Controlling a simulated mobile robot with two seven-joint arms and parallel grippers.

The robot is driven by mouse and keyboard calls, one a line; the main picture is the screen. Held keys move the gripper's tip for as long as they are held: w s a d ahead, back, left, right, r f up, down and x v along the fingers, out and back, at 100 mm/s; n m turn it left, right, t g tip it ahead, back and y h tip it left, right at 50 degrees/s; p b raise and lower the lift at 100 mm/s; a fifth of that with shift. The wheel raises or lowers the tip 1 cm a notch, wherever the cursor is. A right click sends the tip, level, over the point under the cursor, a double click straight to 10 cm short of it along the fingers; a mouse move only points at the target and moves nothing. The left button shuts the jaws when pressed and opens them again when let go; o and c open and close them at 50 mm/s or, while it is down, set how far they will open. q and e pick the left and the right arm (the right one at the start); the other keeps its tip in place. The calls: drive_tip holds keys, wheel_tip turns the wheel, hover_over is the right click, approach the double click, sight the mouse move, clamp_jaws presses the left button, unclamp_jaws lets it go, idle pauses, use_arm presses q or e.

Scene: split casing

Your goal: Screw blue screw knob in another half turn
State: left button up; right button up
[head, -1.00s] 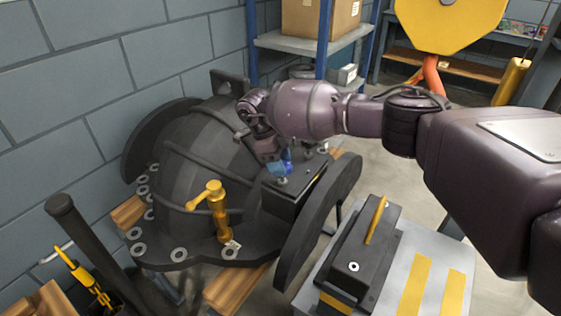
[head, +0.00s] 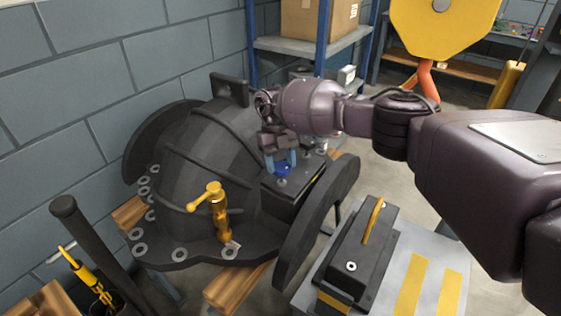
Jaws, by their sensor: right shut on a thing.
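The blue screw knob (head: 283,169) stands on the flat dark ledge of the black split casing (head: 200,150), near its right side. My right gripper (head: 281,160) reaches in from the right and points down over the knob. Its fingers are shut on the knob and hide part of it. My left gripper is not in view.
A brass-coloured handle (head: 215,210) sticks up from the casing's front flange. A black box with a yellow handle (head: 372,220) stands on a grey striped surface at the front right. A yellow crane hook block (head: 440,25) hangs at the upper right. A blue shelf rack (head: 322,50) stands behind.

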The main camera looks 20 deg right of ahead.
drive_tip(key=shift+m+y, duration=0.4)
drive_tip(key=shift+m, duration=0.7)
drive_tip(key=o, duration=0.9)
drive_tip(key=v, duration=1)
drive_tip(key=shift+r+b, duration=0.35)
drive_tip(key=shift+b, duration=0.1)
drive_tip(key=shift+d, duration=0.15)
